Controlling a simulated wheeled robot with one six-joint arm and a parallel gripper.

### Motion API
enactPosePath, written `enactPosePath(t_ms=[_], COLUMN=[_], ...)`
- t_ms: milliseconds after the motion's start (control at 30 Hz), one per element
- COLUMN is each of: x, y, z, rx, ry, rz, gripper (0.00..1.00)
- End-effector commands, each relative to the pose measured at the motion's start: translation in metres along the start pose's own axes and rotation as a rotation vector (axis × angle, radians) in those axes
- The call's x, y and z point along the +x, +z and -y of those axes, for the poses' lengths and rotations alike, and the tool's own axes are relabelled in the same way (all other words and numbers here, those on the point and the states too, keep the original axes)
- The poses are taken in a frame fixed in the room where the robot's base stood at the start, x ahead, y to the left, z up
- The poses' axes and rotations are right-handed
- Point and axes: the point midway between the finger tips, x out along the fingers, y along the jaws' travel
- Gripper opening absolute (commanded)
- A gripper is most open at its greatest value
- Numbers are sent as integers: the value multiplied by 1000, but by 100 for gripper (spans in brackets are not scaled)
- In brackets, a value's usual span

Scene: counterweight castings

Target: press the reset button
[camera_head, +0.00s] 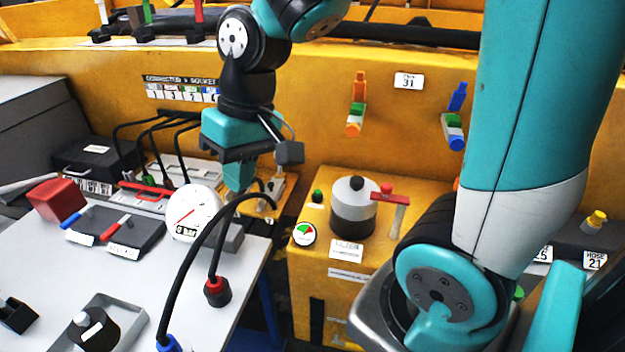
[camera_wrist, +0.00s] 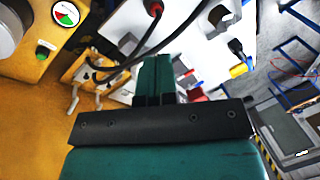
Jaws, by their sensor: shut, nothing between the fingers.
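A small green button (camera_head: 317,196) stands on top of the yellow cabinet (camera_head: 415,225), behind a round dial. It also shows in the wrist view (camera_wrist: 42,51) at the upper left. I cannot read a label that marks it as the reset button. My gripper (camera_head: 238,188) points down, left of the cabinet and above the back of the grey table, with its teal fingers together and empty. In the wrist view the closed fingers (camera_wrist: 154,75) point up the picture, to the right of the button and apart from it.
The red-green dial (camera_head: 304,234), a grey cylinder (camera_head: 353,207) and a red-handled valve (camera_head: 388,193) share the cabinet top. A white gauge (camera_head: 194,212) stands left of my gripper. Black hoses (camera_head: 203,245) arch in front. A gap separates the grey table (camera_head: 205,315) and cabinet.

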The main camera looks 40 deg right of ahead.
Motion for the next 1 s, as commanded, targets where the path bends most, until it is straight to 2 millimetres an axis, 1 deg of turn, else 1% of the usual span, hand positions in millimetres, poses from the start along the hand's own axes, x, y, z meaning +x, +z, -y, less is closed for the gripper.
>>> enactPosePath(t_ms=[33, 67, 100, 167, 200, 267, 300, 400, 500, 600, 667, 1000], x=[0, 1, 3, 6, 8, 12, 14, 20, 25, 28, 28, 29], y=[-23, -34, -47, -63, -71, -78, -81, -82, -79, -76, -75, -75], z=[-29, -47, -72, -111, -137, -174, -197, -245, -278, -295, -300, -301], rx=[132, 211, 313, 463, 559, 691, 771, 935, 1046, 1105, 1122, 1124], ry=[30, 49, 74, 111, 133, 165, 184, 223, 250, 265, 269, 270], rz=[-1, -5, -10, -18, -22, -29, -33, -41, -47, -51, -52, -52], gripper=[0, 0, 0, 0, 0, 0, 0, 0, 0, 0, 0, 0])
